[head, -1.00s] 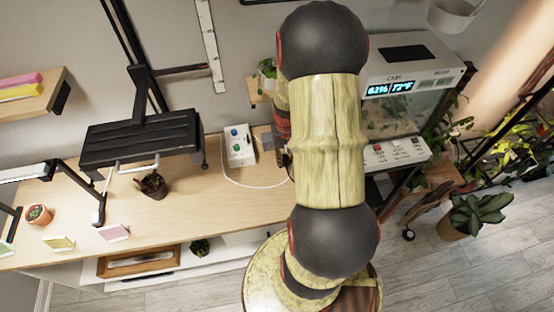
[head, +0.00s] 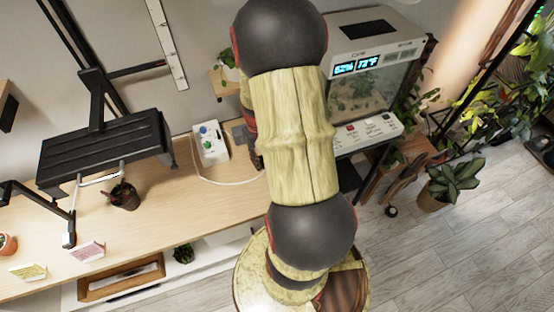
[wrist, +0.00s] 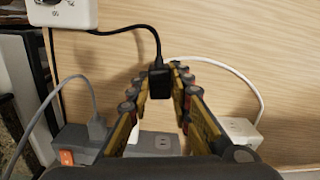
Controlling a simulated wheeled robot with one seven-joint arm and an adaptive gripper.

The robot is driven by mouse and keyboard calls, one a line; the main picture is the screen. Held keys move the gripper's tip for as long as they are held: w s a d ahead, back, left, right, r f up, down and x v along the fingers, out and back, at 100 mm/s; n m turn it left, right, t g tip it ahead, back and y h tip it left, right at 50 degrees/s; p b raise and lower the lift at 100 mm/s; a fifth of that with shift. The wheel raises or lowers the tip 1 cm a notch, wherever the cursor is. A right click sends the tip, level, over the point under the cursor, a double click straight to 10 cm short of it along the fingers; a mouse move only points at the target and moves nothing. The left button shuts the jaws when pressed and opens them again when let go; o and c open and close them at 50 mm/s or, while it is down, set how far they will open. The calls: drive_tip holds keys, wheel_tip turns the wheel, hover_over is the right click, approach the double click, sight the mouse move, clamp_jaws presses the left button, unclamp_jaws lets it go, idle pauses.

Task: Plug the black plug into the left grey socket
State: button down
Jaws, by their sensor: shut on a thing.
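In the wrist view the black plug (wrist: 159,84) is between the fingertips of my gripper (wrist: 161,80), which is shut on it. A black cable rises from the plug and runs to the upper left. Below and beyond the plug is a grey socket block (wrist: 158,145) with visible slots; the plug is apart from it. To its left is another grey block (wrist: 72,143) with an orange switch and a grey plug (wrist: 97,127) at its right end. Whether these blocks are joined is hidden by my left finger. In the head view my arm hides the gripper and plug.
A white socket block (wrist: 240,128) with a white cord is at right in the wrist view. A white box (head: 210,144) with blue and green knobs is on the wooden table (head: 165,215).

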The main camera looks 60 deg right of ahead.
drive_tip(key=w, duration=0.1)
drive_tip(key=w+f, duration=0.1)
drive_tip(key=w, duration=0.1)
drive_tip(key=w+f+b, duration=0.1)
drive_tip(key=shift+w+d+f, duration=0.15)
drive_tip(key=shift+w+f, duration=0.05)
drive_tip(key=shift+f, duration=0.05)
drive_tip(key=shift+w+d+r+m, duration=0.4)
drive_tip(key=shift+w+d+m, duration=0.1)
drive_tip(key=shift+d+m, duration=0.1)
drive_tip(key=shift+w+d+f+m+b, duration=0.3)
drive_tip(key=shift+w+d+f+b, duration=0.55)
drive_tip(key=shift+w+f+b, duration=0.2)
drive_tip(key=shift+w+d+r, duration=0.15)
drive_tip(key=shift+w+d, duration=0.1)
drive_tip(key=shift+w+d+p, duration=0.35)
drive_tip(key=shift+w+d, duration=0.4)
drive_tip(key=shift+w, duration=0.15)
drive_tip(key=shift+w+d+p, duration=0.45)
drive_tip(key=shift+w, duration=0.1)
idle(0.8)
drive_tip(key=c, duration=1.5)
unclamp_jaws()
drive_tip(key=shift+c, duration=0.2)
